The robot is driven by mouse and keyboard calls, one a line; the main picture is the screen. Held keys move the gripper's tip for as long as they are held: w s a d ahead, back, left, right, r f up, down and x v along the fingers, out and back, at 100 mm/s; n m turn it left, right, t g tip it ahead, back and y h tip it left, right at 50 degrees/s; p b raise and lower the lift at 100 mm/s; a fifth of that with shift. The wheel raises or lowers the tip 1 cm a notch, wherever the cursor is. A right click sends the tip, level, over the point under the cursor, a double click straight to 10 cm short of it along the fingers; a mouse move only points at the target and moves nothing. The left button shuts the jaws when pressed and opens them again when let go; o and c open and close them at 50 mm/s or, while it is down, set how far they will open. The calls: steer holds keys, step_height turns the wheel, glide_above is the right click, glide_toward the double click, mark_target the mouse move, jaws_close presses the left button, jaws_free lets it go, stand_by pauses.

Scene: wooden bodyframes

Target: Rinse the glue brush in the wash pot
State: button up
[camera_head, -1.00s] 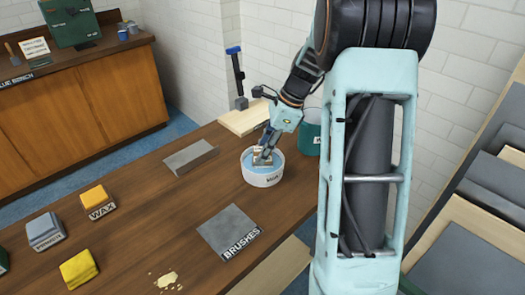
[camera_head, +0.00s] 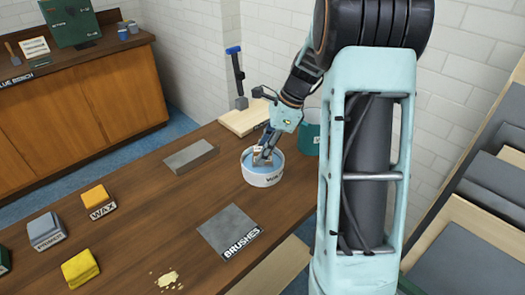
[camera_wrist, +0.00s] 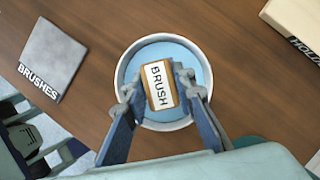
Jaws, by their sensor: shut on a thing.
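The wash pot (camera_head: 262,179) is a round white pot of blue water on the wooden bench, and it also shows in the wrist view (camera_wrist: 122,72). My gripper (camera_head: 264,157) points down into the pot's mouth. In the wrist view my gripper (camera_wrist: 160,92) is shut on the glue brush (camera_wrist: 160,85), whose tan top bears a white label reading BRUSH. The brush is over the water, inside the rim as seen from above. Its bristles are hidden beneath the handle, so their depth in the water cannot be seen.
A grey BRUSHES mat (camera_head: 229,231) lies empty in front of the pot. A grey block (camera_head: 190,157) is to its left, a dark green container (camera_head: 310,133) close behind right. A pale board (camera_head: 245,119) is behind. Yellow glue (camera_head: 167,281) is spilled near the front.

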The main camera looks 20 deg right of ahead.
step_height(320, 180, up, 7)
steer(key=p, duration=0.6)
stand_by(0.3)
stand_by(0.5)
